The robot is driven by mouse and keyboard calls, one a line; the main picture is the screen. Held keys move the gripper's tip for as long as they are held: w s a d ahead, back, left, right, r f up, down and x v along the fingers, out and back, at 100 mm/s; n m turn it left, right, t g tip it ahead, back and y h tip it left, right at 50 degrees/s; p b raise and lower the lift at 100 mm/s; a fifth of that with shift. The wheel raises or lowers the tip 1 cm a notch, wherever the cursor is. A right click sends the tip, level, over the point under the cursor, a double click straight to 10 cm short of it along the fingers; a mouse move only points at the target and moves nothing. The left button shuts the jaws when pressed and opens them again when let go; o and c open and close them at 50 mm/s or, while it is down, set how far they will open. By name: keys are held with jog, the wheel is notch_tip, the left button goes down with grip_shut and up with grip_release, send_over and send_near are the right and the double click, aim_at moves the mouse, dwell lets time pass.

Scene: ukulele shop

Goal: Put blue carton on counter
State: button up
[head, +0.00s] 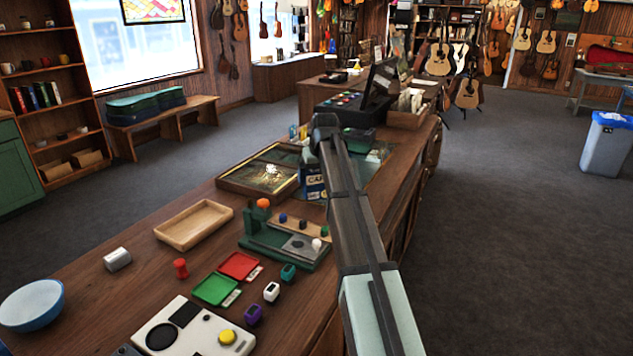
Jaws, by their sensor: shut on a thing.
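The blue carton (313,183) shows just left of my arm, over the far half of the wooden counter (165,262). It has a dark blue front with white and yellow print, and its right side is hidden behind my arm. My gripper (312,160) points down at the top of the carton and is shut on it. The fingertips are mostly hidden. I cannot tell whether the carton's base touches the counter or hangs just above it.
A framed display case (240,184) lies beside the carton. A wooden tray (194,224), a green stand (285,244), red and green small trays, a white device (192,330) and a blue bowl (32,305) occupy the nearer counter. A cash register (365,98) stands beyond.

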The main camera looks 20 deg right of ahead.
jog(key=shift+f, duration=1.3)
jog(key=shift+f, duration=0.1)
jog(key=o, duration=0.8)
jog(key=shift+c, duration=0.2)
jog(key=v, duration=1.2)
